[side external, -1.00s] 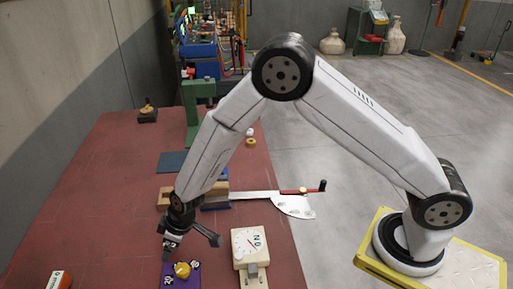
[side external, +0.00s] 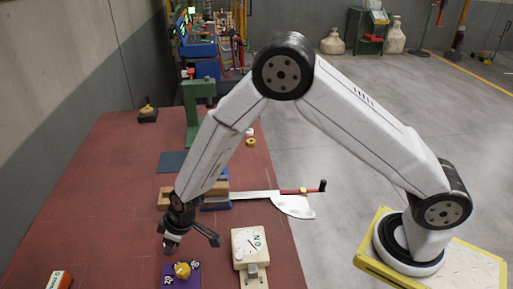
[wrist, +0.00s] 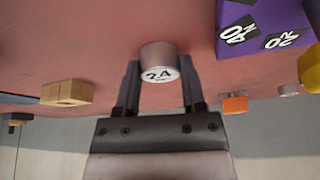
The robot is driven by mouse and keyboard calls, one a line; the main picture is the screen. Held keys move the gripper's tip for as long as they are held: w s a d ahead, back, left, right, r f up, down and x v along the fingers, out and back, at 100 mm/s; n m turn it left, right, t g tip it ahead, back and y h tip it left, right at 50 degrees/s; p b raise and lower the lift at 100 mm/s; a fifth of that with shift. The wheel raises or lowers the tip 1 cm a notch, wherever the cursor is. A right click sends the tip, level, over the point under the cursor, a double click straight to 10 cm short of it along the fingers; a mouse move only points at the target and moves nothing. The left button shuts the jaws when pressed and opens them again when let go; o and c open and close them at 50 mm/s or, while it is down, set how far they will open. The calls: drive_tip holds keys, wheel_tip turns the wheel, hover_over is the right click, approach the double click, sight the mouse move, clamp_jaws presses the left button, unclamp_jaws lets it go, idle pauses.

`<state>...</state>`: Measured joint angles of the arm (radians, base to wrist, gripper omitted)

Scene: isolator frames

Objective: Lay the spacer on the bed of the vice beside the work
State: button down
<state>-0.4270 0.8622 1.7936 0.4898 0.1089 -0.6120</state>
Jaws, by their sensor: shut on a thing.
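The spacer appears to be a short silver cylinder (wrist: 158,55) with a white end marked 24. In the wrist view my gripper (wrist: 158,85) is shut on it, holding it between the fingertips.
The purple block with numbers (wrist: 255,28) is close on the right in the wrist view. A white dial box (side external: 250,240) stands right of my gripper. A long metal lever (side external: 255,195) sticks out right from the blue fixture.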

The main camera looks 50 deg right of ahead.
drive_tip(key=shift+r, duration=0.15)
drive_tip(key=shift+r, duration=0.75)
drive_tip(key=s+d+r, duration=0.5)
drive_tip(key=s+r, duration=0.6)
drive_tip(key=s, duration=0.2)
